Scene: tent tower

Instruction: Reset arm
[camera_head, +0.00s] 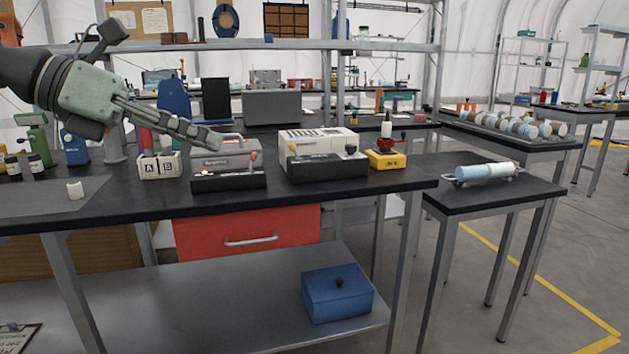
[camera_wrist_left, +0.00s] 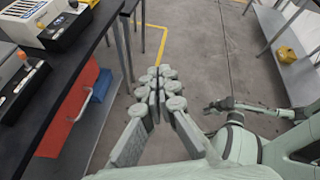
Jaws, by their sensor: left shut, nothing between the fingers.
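My left gripper (camera_head: 215,138) reaches in from the left of the head view, above the black workbench (camera_head: 385,188). Its fingers are together with nothing between them, in front of the grey device with an orange knob (camera_head: 240,158). In the left wrist view my left gripper (camera_wrist_left: 162,82) points out over the grey floor, with the bench to its left. Part of my other arm (camera_wrist_left: 240,140) shows at the right of that view. Its gripper end is small there, and I cannot tell how its fingers stand. It is not in the head view.
On the bench stand a white device (camera_head: 320,145), a yellow box (camera_head: 387,159) and a white A/B block (camera_head: 160,166). A red drawer (camera_head: 246,228) hangs below, and a blue box (camera_head: 337,294) sits on the lower shelf. A small side table (camera_head: 490,197) stands right.

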